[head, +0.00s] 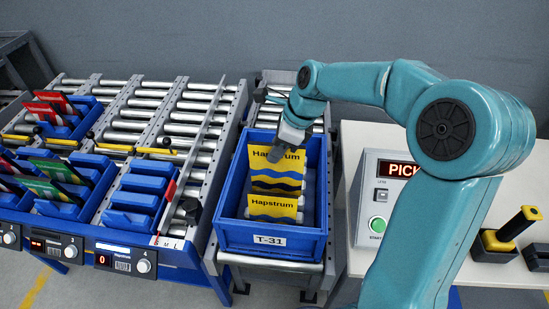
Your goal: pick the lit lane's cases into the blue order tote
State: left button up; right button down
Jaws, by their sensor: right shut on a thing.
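The blue order tote (270,240), labelled T-31, stands on a roller stand in the middle. My right gripper (280,147) is over the tote, shut on a yellow Hapstrum case (277,162) at its top edge. The case is upright, its lower part inside the tote; I cannot tell whether it touches the floor. Another yellow Hapstrum case (272,207) stands in front of it in the tote. The blue lane rack (136,203) nearest the tote looks empty, above a display reading 0 (102,260). My left gripper is not in view.
Racks to the left hold green cases (50,188) and red cases (50,103). Roller lanes (150,105) run behind them. On the right, a table carries a control box (385,195) with a lit PICK sign and a yellow-and-black handled device (505,235).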

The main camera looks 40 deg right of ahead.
aim_at(275, 166)
jog(key=f+b, duration=0.1)
jog(key=f, duration=0.1)
jog(key=f+b, duration=0.4)
jog(key=shift+w+d+f, duration=0.15)
jog(key=shift+w+f, duration=0.15)
jog(key=shift+f, duration=0.05)
jog(key=shift+w, duration=0.1)
jog(key=shift+f, duration=0.1)
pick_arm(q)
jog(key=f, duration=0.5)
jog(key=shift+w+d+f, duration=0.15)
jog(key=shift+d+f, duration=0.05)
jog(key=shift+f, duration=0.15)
